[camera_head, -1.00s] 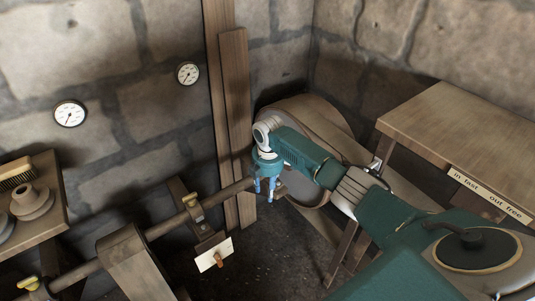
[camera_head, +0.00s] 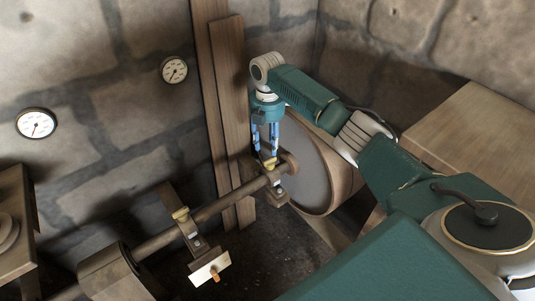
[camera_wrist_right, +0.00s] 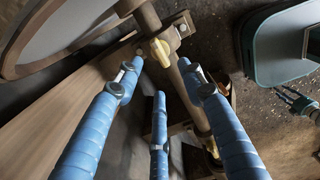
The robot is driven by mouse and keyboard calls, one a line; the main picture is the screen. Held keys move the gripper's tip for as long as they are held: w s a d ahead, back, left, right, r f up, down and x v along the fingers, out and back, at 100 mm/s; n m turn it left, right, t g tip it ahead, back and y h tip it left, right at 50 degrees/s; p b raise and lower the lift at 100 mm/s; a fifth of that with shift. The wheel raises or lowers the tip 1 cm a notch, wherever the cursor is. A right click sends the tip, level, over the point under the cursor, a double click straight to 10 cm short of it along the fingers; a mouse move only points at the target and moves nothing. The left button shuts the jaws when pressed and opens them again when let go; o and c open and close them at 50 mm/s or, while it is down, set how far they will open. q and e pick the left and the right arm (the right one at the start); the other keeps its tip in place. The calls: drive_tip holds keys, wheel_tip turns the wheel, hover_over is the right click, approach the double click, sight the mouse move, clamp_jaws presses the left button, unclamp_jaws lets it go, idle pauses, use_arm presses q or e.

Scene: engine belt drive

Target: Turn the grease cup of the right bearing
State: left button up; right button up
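The right bearing (camera_head: 285,172) holds the right end of the shaft, with a yellowish grease cup (camera_head: 270,163) on top. My right gripper (camera_head: 266,150) points down just above this cup, its blue fingers apart. In the right wrist view the yellow cup (camera_wrist_right: 160,52) shows beyond the three spread fingers (camera_wrist_right: 160,95), not gripped. Whether a fingertip touches it, I cannot tell. A second bearing with its own yellow cup (camera_head: 181,214) stands further left on the shaft. What seems to be my left gripper (camera_wrist_right: 298,103) is small at the right of the wrist view.
A large wheel (camera_head: 315,180) stands right behind the right bearing. Wooden boards (camera_head: 236,110) lean on the wall beside it. A white tag (camera_head: 209,269) hangs under the second bearing. A wooden table (camera_head: 475,130) stands at the right.

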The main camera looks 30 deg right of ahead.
sight(270, 163)
wheel_tip(270, 163, down, 5)
drive_tip(key=shift+f, duration=0.95)
drive_tip(key=c, duration=0.8)
use_arm(q)
drive_tip(key=shift+d, duration=0.15)
use_arm(e)
clamp_jaws()
